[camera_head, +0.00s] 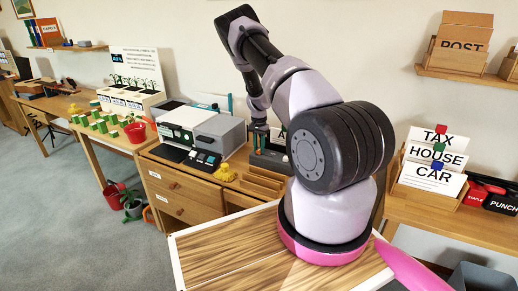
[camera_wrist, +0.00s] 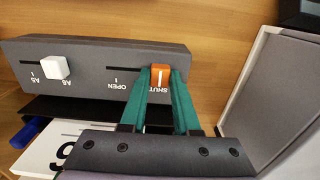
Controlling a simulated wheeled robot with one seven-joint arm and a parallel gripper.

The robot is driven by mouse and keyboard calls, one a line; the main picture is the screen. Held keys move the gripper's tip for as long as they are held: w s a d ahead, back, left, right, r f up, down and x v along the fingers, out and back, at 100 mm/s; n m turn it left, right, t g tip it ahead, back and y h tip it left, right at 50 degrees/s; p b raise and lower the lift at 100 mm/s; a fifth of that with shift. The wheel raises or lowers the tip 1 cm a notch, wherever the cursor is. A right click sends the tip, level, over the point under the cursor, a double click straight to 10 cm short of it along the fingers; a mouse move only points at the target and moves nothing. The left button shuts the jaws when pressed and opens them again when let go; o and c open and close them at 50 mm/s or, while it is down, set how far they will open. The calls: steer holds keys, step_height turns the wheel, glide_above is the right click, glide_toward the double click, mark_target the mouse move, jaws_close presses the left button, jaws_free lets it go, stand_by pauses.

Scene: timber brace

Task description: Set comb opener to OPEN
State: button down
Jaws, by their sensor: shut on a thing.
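The comb opener's control panel is a dark grey bar (camera_wrist: 90,62) across the wrist view, with its lettering upside down. An orange slider knob (camera_wrist: 160,76) is at the right end of its slot, by the word SHUT; the word OPEN is printed to its left. My gripper (camera_wrist: 164,75) has its two green fingers on either side of the orange knob, shut on it. A white knob (camera_wrist: 54,68) stands in a second slot, at the A6 end.
A white card (camera_wrist: 65,150) with a large black letter and a blue object (camera_wrist: 30,130) lie at lower left in the wrist view. A grey machine panel (camera_wrist: 280,95) rises at right.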

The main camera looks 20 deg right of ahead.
mark_target(272, 157)
steer(key=s+d, duration=0.4)
steer(key=s, duration=0.1)
steer(key=c, duration=0.6)
jaws_free()
steer(key=shift+s, duration=0.1)
steer(key=shift+c, duration=0.2)
steer(key=shift+r, duration=0.3)
step_height(272, 157, up, 10)
steer(key=shift+r, duration=0.15)
